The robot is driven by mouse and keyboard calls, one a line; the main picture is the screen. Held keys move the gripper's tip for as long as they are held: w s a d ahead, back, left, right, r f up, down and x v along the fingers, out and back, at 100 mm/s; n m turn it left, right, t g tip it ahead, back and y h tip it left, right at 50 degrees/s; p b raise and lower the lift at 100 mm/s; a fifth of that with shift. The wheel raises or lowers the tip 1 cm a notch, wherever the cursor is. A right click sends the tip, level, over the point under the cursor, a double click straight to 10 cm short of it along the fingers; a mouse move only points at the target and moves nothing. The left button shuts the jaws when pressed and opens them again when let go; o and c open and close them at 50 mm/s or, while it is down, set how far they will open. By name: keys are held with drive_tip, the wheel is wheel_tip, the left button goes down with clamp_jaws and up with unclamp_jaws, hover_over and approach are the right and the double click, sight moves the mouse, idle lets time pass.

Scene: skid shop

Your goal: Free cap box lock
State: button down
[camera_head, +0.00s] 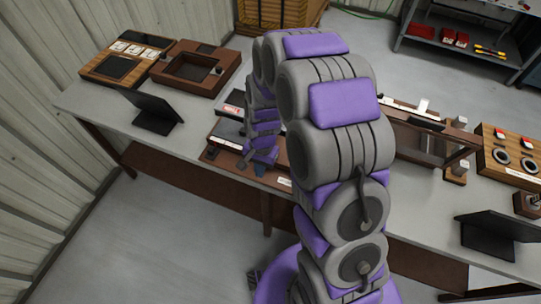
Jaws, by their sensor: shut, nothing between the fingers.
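My arm arches across the middle of the view and comes down over the bench. My gripper (261,165) is small and partly hidden by the arm; it is shut and empty. It is low over the front edge of a brown board (216,156) that carries dark and white blocks with a red label. I cannot tell whether it touches the board. A brown box (184,80) with a recessed top and a small dark knob (219,71) stands farther back to the left. I cannot tell which fixture is the cap box lock; no lock part is clear.
The grey bench (95,101) also holds a wooden panel with cards (127,60), a black stand (155,112), a wooden frame fixture (428,140), a panel with rings (512,155) and another black stand (490,232). A shelf with red boxes (442,35) stands behind.

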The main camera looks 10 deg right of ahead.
drive_tip(key=shift+s+a, duration=0.25)
drive_tip(key=shift+s, duration=0.05)
drive_tip(key=shift+w+d, duration=0.1)
idle(0.5)
drive_tip(key=shift+w+d+r+p, duration=0.1)
drive_tip(key=shift+w+d+p, duration=0.05)
drive_tip(key=shift+w+p, duration=0.15)
wheel_tip(320, 180, up, 8)
drive_tip(key=p, duration=0.3)
idle(0.5)
